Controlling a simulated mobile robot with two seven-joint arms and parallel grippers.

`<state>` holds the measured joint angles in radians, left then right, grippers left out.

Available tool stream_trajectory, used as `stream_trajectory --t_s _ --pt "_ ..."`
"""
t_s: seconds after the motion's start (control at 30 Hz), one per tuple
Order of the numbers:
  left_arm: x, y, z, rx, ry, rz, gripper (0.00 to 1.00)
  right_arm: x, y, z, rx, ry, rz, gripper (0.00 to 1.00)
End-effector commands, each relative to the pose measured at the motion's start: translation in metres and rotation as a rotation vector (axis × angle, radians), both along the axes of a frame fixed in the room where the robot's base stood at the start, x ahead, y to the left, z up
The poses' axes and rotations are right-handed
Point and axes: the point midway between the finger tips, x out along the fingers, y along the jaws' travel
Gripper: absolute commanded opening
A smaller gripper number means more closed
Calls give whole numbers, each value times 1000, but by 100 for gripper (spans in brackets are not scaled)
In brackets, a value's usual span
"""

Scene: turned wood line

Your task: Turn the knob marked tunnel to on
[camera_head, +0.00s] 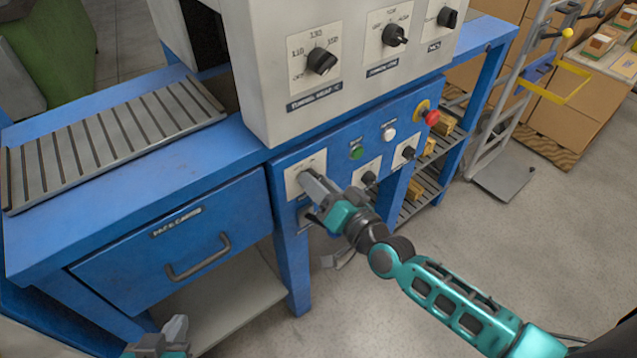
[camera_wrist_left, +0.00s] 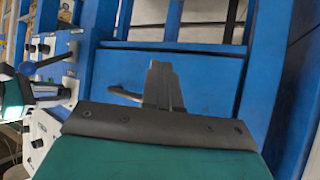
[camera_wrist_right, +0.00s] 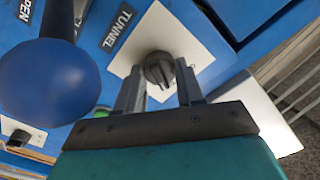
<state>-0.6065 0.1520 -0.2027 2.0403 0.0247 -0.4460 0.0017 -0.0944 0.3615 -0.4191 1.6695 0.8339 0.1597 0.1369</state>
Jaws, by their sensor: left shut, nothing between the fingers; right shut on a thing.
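The tunnel knob (camera_wrist_right: 160,70) is a dark round knob on a white plate (camera_wrist_right: 175,35), beside a label reading TUNNEL (camera_wrist_right: 118,25) in the right wrist view. My right gripper (camera_wrist_right: 159,88) is shut on this knob, one finger on each side. In the head view my right gripper (camera_head: 308,181) covers the knob, and only part of its white plate (camera_head: 292,182) shows. I cannot read the on and off marks or the knob's setting. My left gripper (camera_head: 175,328) is shut and empty, low in front of the drawer; its closed fingers show in the left wrist view (camera_wrist_left: 162,82).
A blue ball handle (camera_wrist_right: 48,82) is close beside my right gripper. The blue front panel also has a green button (camera_head: 356,152), a white button (camera_head: 389,133), other dark knobs (camera_head: 369,178) and a red stop button (camera_head: 432,117). A drawer handle (camera_head: 198,262) sticks out at left.

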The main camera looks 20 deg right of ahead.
Motion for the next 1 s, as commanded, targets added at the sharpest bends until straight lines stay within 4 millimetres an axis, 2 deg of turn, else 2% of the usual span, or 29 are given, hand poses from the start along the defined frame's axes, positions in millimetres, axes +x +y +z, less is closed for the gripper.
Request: stream_trajectory --t_s 0.27,0.73,0.77,1.0 --pt "3 0 2 1 -6 1 0 0 0 0 71 26 0 7" --pt "4 0 2 0 -9 1 0 0 0 0 86 31 0 7" --pt "4 0 2 0 -9 1 0 0 0 0 86 31 0 39" --pt "4 -1 2 -2 -9 2 0 0 0 0 84 30 0 62"
